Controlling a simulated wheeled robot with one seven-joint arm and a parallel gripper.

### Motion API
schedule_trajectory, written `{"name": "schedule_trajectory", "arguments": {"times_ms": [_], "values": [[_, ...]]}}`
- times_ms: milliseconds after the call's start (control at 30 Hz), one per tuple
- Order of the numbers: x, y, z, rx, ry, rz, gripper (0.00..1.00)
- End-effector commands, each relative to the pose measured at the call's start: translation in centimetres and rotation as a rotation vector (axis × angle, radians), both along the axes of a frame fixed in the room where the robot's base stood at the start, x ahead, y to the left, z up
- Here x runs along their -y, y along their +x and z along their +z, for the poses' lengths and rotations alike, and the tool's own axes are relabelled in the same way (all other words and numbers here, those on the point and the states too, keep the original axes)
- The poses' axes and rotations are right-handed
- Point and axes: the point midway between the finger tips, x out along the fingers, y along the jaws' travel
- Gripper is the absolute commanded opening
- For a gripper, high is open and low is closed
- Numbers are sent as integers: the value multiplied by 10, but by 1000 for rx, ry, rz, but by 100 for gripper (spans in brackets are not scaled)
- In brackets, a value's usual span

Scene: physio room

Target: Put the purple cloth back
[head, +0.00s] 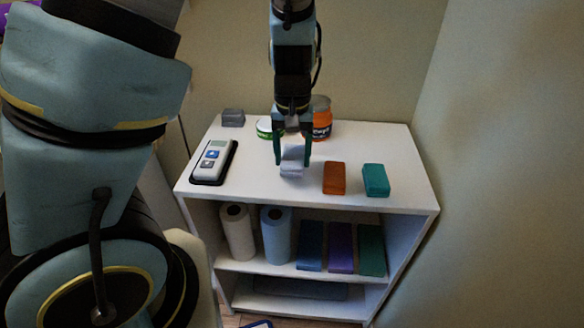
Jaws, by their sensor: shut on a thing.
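My gripper (292,152) points down over the white shelf unit's top (256,186) and is shut on a small pale grey, block-like thing (291,170). The held thing is at or just above the top; I cannot tell if it touches. It does not look purple. A purple upright item (341,247) stands in the middle compartment, between a dark blue item (310,246) and a dark green one (371,250). I cannot tell whether it is cloth. Another purple patch (3,18) shows at the upper left edge, mostly cut off.
On the top are an orange-brown block (334,178), a teal block (375,180), a handheld device (214,162), a grey block (233,117), a green-and-white tin (264,127) and an orange jar (321,118). White (237,232) and blue (275,235) rolls stand below. A wall closes the right side.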

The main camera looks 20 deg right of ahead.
Motion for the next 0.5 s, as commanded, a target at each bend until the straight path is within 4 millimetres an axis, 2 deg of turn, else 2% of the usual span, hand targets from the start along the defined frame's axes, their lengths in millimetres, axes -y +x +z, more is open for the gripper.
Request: {"name": "schedule_trajectory", "arguments": {"times_ms": [267, 500], "values": [[-1, 0, -35, -2, 3, 3, 14], [0, 0, -39, 0, -1, 1, 14]]}}
